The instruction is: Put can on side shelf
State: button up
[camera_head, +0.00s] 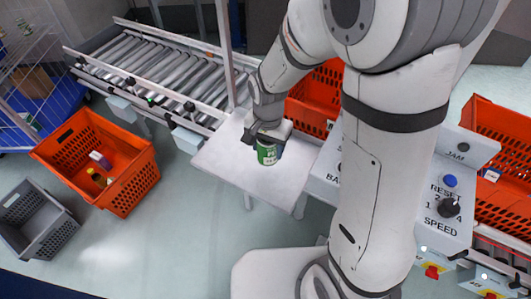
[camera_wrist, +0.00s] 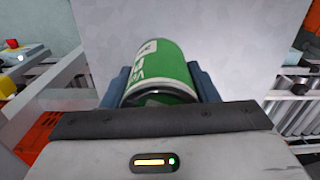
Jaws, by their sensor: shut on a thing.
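A green can (camera_head: 267,152) with white lettering is at the white side shelf (camera_head: 222,160), near its right part. My gripper (camera_head: 268,136) is shut on the can, with the arm reaching down from above. In the wrist view the can (camera_wrist: 168,72) lies between the two blue-grey fingers of my gripper (camera_wrist: 160,88), and the pale shelf surface (camera_wrist: 235,35) fills the background. I cannot tell whether the can touches the shelf or hangs just above it.
A roller conveyor (camera_head: 160,65) runs behind the shelf. An orange tote (camera_head: 130,185) with a few items and a grey tote (camera_head: 45,225) stand on the floor at left. Another orange tote (camera_head: 312,95) is behind the shelf. A control panel (camera_head: 440,200) is at right. The shelf's left part is bare.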

aim_at(268, 156)
jog(key=shift+d+f, duration=0.1)
jog(key=shift+f, duration=2.05)
jog(key=shift+f+b, duration=0.25)
jog(key=shift+b, duration=0.1)
jog(key=o, duration=1.2)
jog(key=shift+r, duration=0.1)
notch_tip(268, 156, up, 12)
jog(key=shift+r+p, duration=0.2)
jog(key=shift+p, duration=0.6)
